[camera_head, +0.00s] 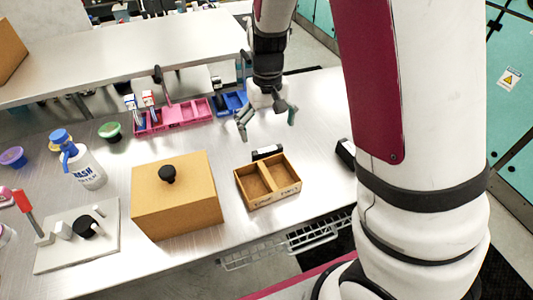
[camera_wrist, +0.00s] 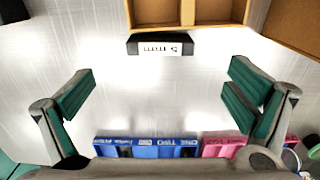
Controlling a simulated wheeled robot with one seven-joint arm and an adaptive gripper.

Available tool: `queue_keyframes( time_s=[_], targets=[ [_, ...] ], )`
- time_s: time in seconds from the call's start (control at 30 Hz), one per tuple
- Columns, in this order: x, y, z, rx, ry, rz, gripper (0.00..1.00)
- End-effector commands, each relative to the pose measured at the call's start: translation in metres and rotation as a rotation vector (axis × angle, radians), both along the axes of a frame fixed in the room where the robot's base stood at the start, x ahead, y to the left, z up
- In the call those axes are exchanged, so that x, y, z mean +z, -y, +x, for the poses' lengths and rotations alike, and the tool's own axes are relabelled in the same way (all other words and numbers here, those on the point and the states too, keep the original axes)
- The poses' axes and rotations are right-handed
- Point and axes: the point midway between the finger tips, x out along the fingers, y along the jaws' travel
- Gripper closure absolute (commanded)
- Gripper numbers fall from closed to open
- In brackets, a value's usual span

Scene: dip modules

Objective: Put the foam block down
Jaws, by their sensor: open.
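My gripper (camera_head: 267,118) is wide open above the steel table, and nothing shows between its green-padded fingers in the wrist view (camera_wrist: 162,92). No object is plainly recognisable as a foam block. A small black block with a white label (camera_wrist: 160,45) lies on the table, ahead of the open fingers and apart from them. In the head view this black block (camera_head: 266,152) is beside the far side of a two-compartment wooden tray (camera_head: 268,201). The tray also shows at the top of the wrist view (camera_wrist: 190,27), and the visible parts of its compartments look empty.
A tan box with a black knob (camera_head: 176,197) stands left of the tray. Pink (camera_head: 180,118) and blue (camera_head: 230,103) bins sit behind. A wash bottle (camera_head: 87,168) and a light board with parts (camera_head: 77,240) are left. Another black object (camera_head: 345,153) is partly hidden by my arm.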

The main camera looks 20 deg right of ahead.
Motion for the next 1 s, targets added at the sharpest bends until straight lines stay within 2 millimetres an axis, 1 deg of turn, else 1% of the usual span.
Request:
queue_keyframes(
  time_s=[0.03, 0.1, 0.27, 0.6, 0.7, 0.9, 0.93, 0.97, 1.0],
  targets=[
    [-0.007, 0.000, -0.001, -0.001, -0.003, -0.001, 0.02],
    [-0.013, 0.000, -0.001, -0.001, -0.002, 0.000, 0.02],
    [-0.022, 0.000, -0.001, 0.000, -0.002, -0.001, 0.02],
    [-0.064, 0.000, -0.003, -0.002, -0.002, 0.000, 0.02],
    [-0.069, 0.000, -0.002, -0.001, 0.000, 0.000, 0.02],
    [-0.070, -0.001, -0.002, -0.001, 0.001, 0.001, 0.02],
    [-0.070, -0.001, -0.002, -0.001, 0.001, 0.001, 0.04],
    [-0.070, -0.001, -0.002, -0.001, 0.001, 0.001, 0.11],
    [-0.070, -0.001, -0.002, -0.001, 0.001, 0.001, 0.20]
  ],
)
